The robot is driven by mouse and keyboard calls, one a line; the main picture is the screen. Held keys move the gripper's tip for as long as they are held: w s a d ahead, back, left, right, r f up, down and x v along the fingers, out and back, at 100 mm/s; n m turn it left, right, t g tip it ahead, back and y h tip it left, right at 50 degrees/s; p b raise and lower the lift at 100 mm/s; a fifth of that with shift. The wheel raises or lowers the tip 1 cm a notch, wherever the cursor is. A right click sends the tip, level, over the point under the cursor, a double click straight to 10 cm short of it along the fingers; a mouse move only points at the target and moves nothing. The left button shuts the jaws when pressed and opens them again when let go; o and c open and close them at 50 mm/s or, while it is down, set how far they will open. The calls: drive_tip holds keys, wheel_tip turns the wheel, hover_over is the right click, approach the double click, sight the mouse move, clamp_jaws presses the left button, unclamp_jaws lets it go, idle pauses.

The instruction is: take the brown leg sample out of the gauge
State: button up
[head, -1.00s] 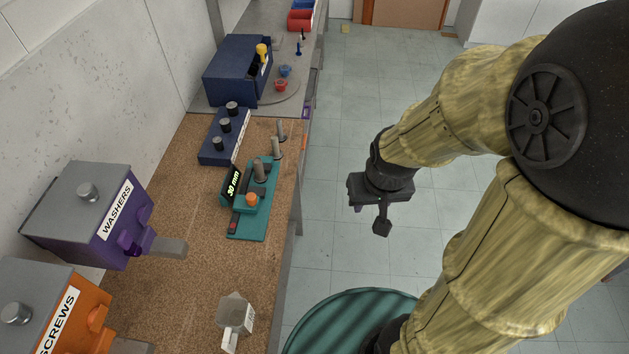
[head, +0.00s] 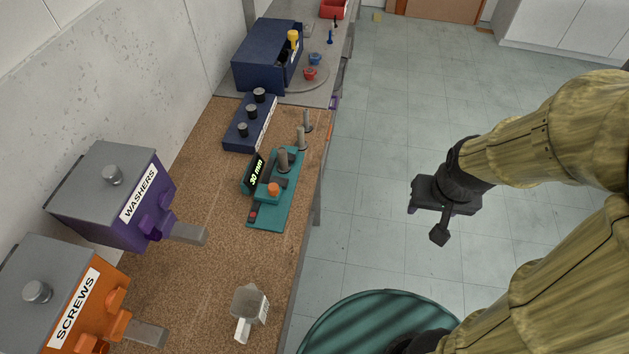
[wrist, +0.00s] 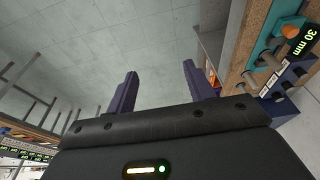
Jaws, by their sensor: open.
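The teal gauge (head: 284,205) lies on the cork-brown bench top, its display reading 30 mm and an orange knob on it. A grey-brown cylinder, the likely leg sample (head: 284,161), stands upright in the gauge; its foot is partly hidden. My gripper (head: 439,236) hangs over the floor to the right of the bench, well apart from the gauge. In the wrist view its two purple fingers (wrist: 160,88) are spread with nothing between them. That view also shows the gauge (wrist: 262,45) at the upper right edge.
Two similar pegs (head: 301,138) stand behind the gauge. A dark blue block with black knobs (head: 249,125) is beside them.

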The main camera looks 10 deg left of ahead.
drive_tip(key=w+a+f+n+t+y+b, duration=0.35)
drive_tip(key=w+a+f+n+b, duration=0.25)
drive_tip(key=w+a+f+b, duration=0.65)
drive_tip(key=a+f+n+t+y+b, duration=0.2)
drive_tip(key=a+y+b, duration=0.4)
drive_tip(key=a, duration=0.7)
drive_tip(key=shift+a+f+n+t+y, duration=0.2)
drive_tip(key=shift+f+n+t+y, duration=0.25)
drive_tip(key=shift+t, duration=0.6)
drive_tip(key=shift+a+b, duration=0.1)
drive_tip(key=shift+b, duration=0.25)
